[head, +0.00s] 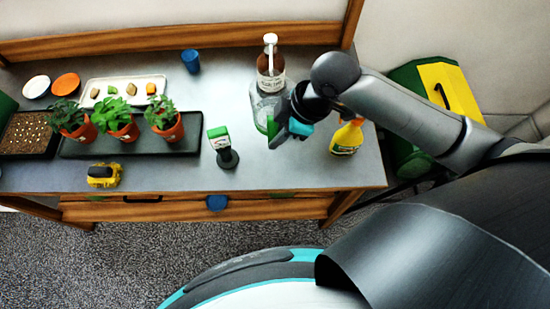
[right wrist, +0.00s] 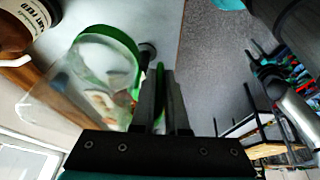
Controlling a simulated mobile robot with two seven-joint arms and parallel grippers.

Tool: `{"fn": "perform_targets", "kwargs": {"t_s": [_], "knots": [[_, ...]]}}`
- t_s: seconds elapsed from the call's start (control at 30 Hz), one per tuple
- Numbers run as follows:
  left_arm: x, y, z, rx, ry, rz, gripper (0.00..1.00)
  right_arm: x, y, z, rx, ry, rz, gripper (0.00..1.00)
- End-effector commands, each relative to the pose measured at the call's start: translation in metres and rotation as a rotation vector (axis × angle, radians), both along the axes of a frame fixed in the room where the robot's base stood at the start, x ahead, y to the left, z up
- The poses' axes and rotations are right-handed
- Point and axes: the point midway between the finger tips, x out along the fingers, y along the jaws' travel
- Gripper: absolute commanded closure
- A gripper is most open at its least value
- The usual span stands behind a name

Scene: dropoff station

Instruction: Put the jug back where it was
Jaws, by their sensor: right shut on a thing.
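The jug (head: 262,106) is clear with green parts and is at the right part of the table, just in front of a brown bottle. My right gripper (head: 282,128) is at its right front side, shut on its green handle. In the right wrist view the jug (right wrist: 92,85) shows its clear body and green rim left of my fingers (right wrist: 163,95), with a green strip between them. The jug looks about upright in the head view; I cannot tell whether its base touches the table. My left gripper is not in view.
A brown bottle (head: 270,72) stands close behind the jug. A yellow-orange spray bottle (head: 346,138) stands to the right. A small green-and-black device (head: 222,147), a blue cup (head: 191,61) and potted plants (head: 117,118) on a tray are left. Table surface (head: 280,172) in front is clear.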

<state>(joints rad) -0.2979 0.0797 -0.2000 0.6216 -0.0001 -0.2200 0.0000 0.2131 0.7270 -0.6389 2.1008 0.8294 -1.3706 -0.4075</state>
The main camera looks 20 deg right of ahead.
Motion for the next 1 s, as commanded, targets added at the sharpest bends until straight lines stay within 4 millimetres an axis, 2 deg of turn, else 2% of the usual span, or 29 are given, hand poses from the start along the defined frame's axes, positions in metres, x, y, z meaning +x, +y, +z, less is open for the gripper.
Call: {"fn": "perform_targets", "kwargs": {"t_s": [0.03,0.1,0.4,0.5,0.67,0.9,1.0], "knots": [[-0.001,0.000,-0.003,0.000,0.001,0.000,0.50,-0.001,0.000,-0.016,0.000,0.003,-0.002,1.00],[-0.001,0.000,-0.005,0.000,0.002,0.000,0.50,-0.001,0.001,-0.034,0.001,0.003,-0.002,1.00],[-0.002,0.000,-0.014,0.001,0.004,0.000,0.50,0.000,0.000,-0.105,0.000,-0.001,-0.003,1.00],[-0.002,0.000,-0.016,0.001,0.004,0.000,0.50,0.001,0.000,-0.118,0.000,-0.003,-0.002,1.00],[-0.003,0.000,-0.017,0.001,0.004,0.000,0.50,0.001,0.000,-0.127,0.000,-0.003,-0.001,1.00],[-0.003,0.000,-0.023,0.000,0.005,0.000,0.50,0.001,0.000,-0.157,0.000,-0.003,-0.002,1.00],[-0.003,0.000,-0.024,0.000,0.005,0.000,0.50,0.001,0.000,-0.162,0.001,-0.004,-0.001,1.00]]}}
